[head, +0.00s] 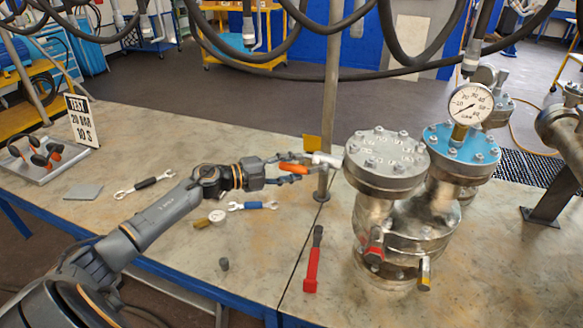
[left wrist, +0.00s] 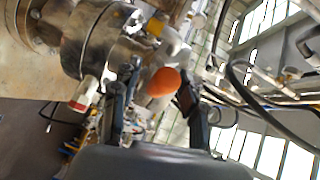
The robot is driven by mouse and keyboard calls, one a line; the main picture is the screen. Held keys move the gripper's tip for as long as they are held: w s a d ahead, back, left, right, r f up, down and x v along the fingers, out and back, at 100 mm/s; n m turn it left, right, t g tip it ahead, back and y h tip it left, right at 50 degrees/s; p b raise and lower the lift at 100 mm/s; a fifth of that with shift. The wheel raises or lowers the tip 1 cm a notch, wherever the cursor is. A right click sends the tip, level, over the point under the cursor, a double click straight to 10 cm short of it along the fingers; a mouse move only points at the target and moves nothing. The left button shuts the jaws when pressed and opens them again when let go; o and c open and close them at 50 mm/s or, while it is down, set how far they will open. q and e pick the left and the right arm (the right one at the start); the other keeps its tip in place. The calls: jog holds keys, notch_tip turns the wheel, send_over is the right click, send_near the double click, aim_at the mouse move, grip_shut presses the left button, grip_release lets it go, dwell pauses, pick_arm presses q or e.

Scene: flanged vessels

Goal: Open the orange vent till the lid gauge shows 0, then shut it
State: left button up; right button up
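The orange vent handle (head: 293,168) sticks out to the left of the grey-lidded vessel (head: 385,165), at the end of a pale fitting (head: 327,160). My left gripper (head: 297,168) is at the handle. In the left wrist view the orange handle (left wrist: 163,82) shows between my two spread fingers (left wrist: 155,103), with a gap visible on each side. The lid gauge (head: 470,104) is a white round dial above the blue-topped flange (head: 462,147). Its needle appears to point to the lower left, but the exact reading is too small to tell. My right gripper is not in view.
A red-handled tool (head: 313,262), wrenches (head: 145,184) and a small gauge (head: 216,216) lie on the bench. A post (head: 332,90) and hanging black hoses (head: 385,70) are near the handle.

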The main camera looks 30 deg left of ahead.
pick_arm(q)
grip_shut()
